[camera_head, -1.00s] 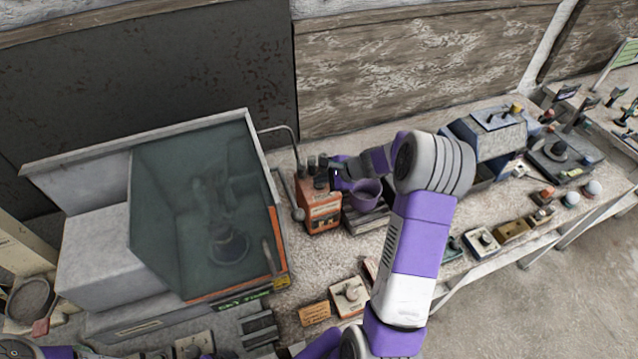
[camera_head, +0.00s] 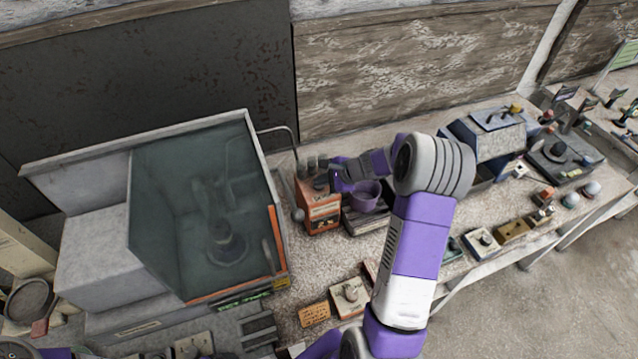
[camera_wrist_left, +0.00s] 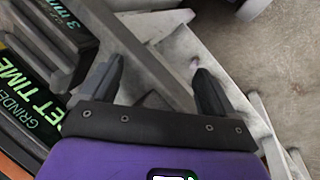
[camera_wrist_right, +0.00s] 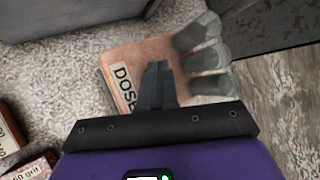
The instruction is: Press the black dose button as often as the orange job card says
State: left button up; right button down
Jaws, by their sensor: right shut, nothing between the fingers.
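The orange dose box (camera_head: 319,213) stands right of the glass-fronted cabinet, with several grey rounded caps (camera_head: 311,163) on top. In the right wrist view the box (camera_wrist_right: 120,62) shows part of a "DOSE" label. My right gripper (camera_wrist_right: 158,68) is shut and empty over the box top, beside the caps (camera_wrist_right: 205,50). I cannot make out the black button; the fingers may hide it. I cannot tell whether they touch the box. An orange card (camera_head: 314,313), probably the job card, lies at the front; its text is too small to read. My left gripper (camera_wrist_left: 160,82) is open and empty.
The cabinet (camera_head: 150,180) and a bent metal pipe (camera_head: 283,129) bound the left side. A control block with a knob (camera_head: 349,296) sits beside the card.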

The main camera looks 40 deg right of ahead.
jog(key=shift+w+d+r+p, duration=0.45)
jog(key=shift+w+r+p, duration=0.1)
jog(key=shift+p, duration=0.2)
pick_arm(q)
jog(key=shift+d+r, duration=0.1)
jog(key=shift+r, duration=0.25)
pick_arm(e)
jog(key=shift+a+r, duration=0.1)
jog(key=shift+r+p, duration=0.45)
jog(key=shift+r, duration=0.1)
notch_tip(320, 180, up, 4)
jog(key=p, duration=0.3)
pick_arm(q)
notch_tip(320, 180, up, 4)
